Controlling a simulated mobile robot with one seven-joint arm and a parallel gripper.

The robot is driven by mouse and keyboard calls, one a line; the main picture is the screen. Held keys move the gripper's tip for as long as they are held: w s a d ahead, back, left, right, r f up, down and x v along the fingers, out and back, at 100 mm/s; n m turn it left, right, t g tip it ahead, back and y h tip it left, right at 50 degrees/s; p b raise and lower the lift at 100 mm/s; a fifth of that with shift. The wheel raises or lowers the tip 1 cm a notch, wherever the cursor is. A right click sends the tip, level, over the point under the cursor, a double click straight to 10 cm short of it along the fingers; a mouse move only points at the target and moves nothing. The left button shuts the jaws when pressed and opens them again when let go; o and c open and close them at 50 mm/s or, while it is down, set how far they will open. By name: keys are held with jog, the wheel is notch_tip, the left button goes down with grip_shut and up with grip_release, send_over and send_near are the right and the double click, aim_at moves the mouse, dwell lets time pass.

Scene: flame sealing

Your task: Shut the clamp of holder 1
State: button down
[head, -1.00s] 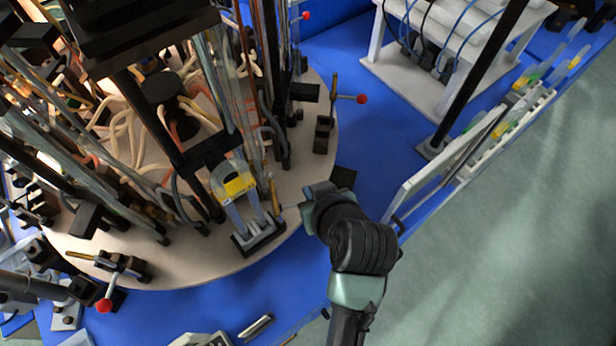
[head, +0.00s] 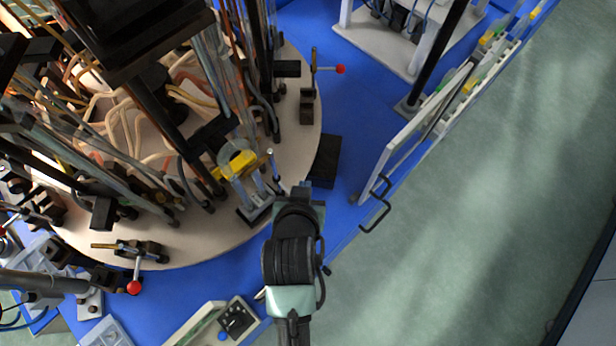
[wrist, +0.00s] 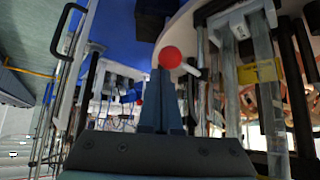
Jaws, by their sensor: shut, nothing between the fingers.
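The holder nearest my gripper has a yellow part (head: 236,164) and a pale stand at the edge of the round table; I cannot read a number on it. It also shows at the right of the wrist view, with its yellow part (wrist: 258,72). A thin upright lever (head: 273,165) stands just right of it in the head view. My gripper (head: 304,190) is right of the holder's foot, fingers shut and empty. In the wrist view a red knob (wrist: 170,57) appears just beyond the shut fingertips (wrist: 160,76); I cannot tell whether they touch.
The round table (head: 215,235) carries dense rods, tubes and other clamps. Red-knobbed levers stick out at its far right (head: 340,69) and front left (head: 134,287). A white rack (head: 395,150) stands to the right on the blue surface. A control box (head: 235,318) lies in front.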

jog(key=shift+s+a, duration=0.15)
jog(key=shift+s, duration=0.2)
jog(key=shift+s+a+p, duration=0.15)
jog(key=shift+p, duration=0.2)
dwell(0.4)
